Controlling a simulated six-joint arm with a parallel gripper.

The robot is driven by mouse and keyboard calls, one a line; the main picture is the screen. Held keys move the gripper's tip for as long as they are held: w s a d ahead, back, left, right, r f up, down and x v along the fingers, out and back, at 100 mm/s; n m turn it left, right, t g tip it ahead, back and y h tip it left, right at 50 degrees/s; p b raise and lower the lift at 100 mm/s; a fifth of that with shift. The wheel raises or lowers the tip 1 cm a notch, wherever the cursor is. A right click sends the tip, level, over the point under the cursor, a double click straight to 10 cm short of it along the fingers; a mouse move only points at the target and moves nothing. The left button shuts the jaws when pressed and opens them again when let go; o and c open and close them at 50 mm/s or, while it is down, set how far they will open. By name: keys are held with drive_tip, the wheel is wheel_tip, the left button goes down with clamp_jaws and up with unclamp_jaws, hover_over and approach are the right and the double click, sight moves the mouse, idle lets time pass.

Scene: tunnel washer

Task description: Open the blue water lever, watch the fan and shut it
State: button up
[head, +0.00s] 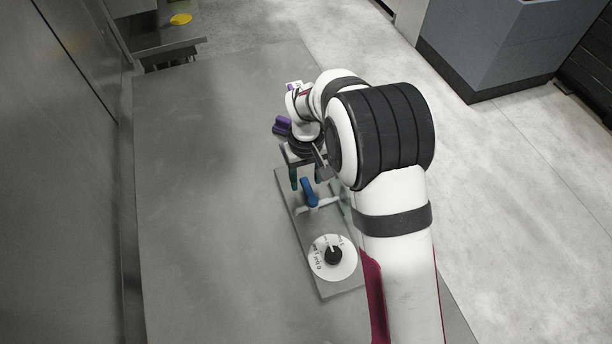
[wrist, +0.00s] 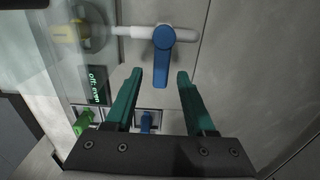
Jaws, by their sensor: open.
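The blue water lever (wrist: 162,62) sits on a white pipe (wrist: 138,32) near the top of the wrist view. Its handle points down, across the pipe, toward my gripper. In the head view the lever (head: 310,192) is on the grey plate, just in front of my gripper. My gripper (wrist: 158,73) is open and empty, its green fingers either side of the line of the handle. The handle's end looks short of or level with the fingertips; contact cannot be told. A round shape with a yellow middle (wrist: 70,32), perhaps the fan, shows behind clear material; whether it turns cannot be told.
A white dial with a black knob (head: 333,257) is on the plate (head: 345,288), nearer than the lever. The tabletop left (head: 200,210) is clear.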

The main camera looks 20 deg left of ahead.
sight(307, 184)
wheel_tip(307, 184, up, 16)
idle(0.3)
drive_tip(key=shift+d, duration=0.1)
drive_tip(key=s+d+r+m+y, duration=0.1)
drive_tip(key=s+d+r+m, duration=0.1)
drive_tip(key=s+d+m, duration=0.6)
drive_tip(key=s+d+r+m, duration=0.15)
drive_tip(key=s+d, duration=0.25)
drive_tip(key=d, duration=0.8)
drive_tip(key=s+d+f+m, duration=0.3)
drive_tip(key=s+d+m, duration=0.1)
drive_tip(key=s, duration=0.6)
drive_tip(key=shift+d+f+m+y, duration=0.15)
drive_tip(key=shift+d+m+y, duration=0.2)
drive_tip(key=shift+m+y, duration=0.1)
